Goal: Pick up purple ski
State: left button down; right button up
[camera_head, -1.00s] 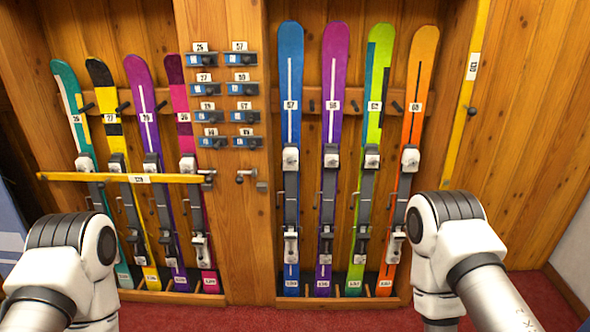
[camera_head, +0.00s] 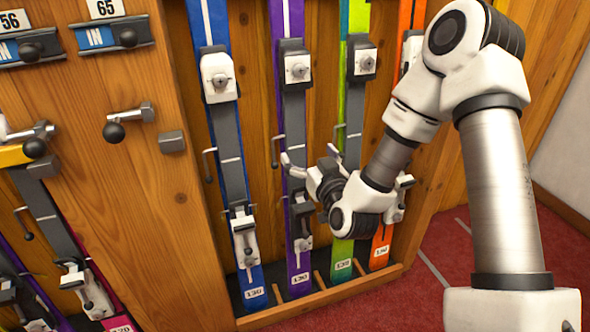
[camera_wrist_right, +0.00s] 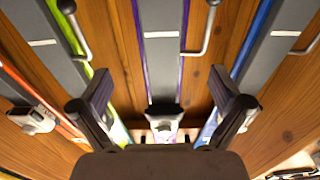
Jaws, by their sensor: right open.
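The purple ski (camera_head: 297,20) stands upright in the right-hand bay, between the blue ski (camera_head: 208,20) and the green ski (camera_head: 357,18). It carries a grey plate and grey-white bindings. My right gripper (camera_head: 312,163) is open in front of the plate, between the two bindings. In the right wrist view the purple ski's plate (camera_wrist_right: 162,60) runs between the spread fingers (camera_wrist_right: 163,95); I see no contact. Another purple ski (camera_head: 18,262) is partly in view in the left-hand bay. My left gripper is out of view.
An orange ski (camera_head: 411,14) stands right of the green one, partly behind my arm. Small hooked handles (camera_head: 274,152) stick out beside the skis. A wooden post (camera_head: 160,220) with knobs divides the bays. A yellow bar (camera_head: 14,154) crosses the left bay. Red carpet (camera_head: 425,285) lies open at right.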

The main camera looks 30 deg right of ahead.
aim_at(296, 137)
jog(key=b+x, duration=0.2)
jog(key=x, duration=0.5)
jog(key=shift+w+a+r, duration=0.1)
jog(key=shift+w+r, duration=0.05)
jog(key=shift+w, duration=0.1)
jog(key=shift+r, duration=0.1)
grip_shut()
